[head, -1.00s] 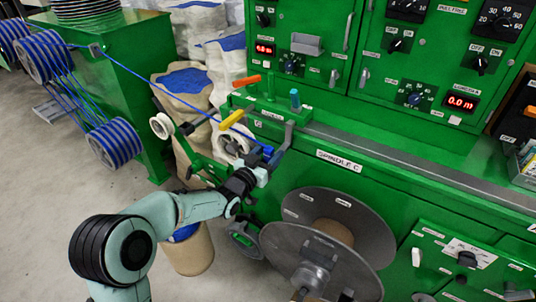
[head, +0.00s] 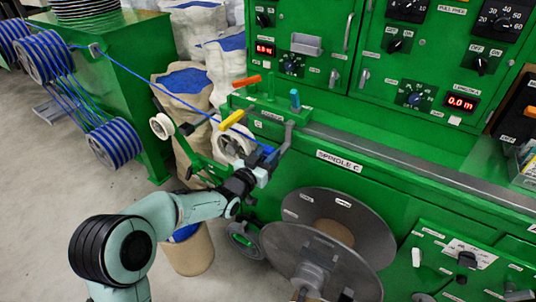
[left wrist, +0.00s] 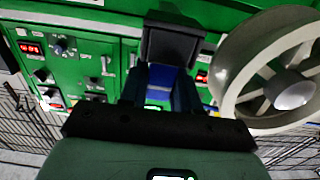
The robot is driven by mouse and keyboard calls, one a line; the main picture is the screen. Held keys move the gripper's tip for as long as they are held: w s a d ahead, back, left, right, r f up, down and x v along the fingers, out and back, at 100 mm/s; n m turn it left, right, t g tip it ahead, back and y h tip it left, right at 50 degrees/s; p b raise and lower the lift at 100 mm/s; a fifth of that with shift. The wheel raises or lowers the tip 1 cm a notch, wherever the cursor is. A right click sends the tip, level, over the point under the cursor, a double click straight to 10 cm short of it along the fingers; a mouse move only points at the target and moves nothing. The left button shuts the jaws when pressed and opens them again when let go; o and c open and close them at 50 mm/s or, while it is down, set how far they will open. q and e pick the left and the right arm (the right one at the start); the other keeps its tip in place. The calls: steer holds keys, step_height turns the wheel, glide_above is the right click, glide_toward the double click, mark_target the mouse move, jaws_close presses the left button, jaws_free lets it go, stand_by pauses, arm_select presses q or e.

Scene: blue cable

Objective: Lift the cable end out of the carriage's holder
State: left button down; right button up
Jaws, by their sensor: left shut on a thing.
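The blue cable (head: 180,100) runs from the striped reels through a guide on the green cabinet, slanting down to the carriage (head: 270,115) on the green machine. My left gripper (head: 267,160) is at the cable's lower end, below the yellow lever and beside a grey upright bracket (head: 287,138). In the left wrist view the jaws (left wrist: 160,95) are shut on the blue cable end (left wrist: 159,83), with a dark block (left wrist: 172,43), perhaps the holder, just beyond. The gripper hides much of the holder, so I cannot tell whether the end is still seated. My right gripper is not in view.
A pale spoked wheel (left wrist: 285,75) is close on the right in the left wrist view. A yellow lever (head: 232,120) and a smaller white pulley (head: 161,126) are nearby. A large grey spool (head: 310,262) stands below right. Sacks (head: 184,90) stand behind.

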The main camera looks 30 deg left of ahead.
mark_target(268, 149)
arm_select(q)
steer(key=shift+r+p, duration=0.3)
steer(key=shift+r, duration=0.65)
stand_by(0.7)
steer(key=shift+r, duration=0.15)
steer(key=shift+r+p, duration=1.45)
steer(key=shift+r, duration=1.3)
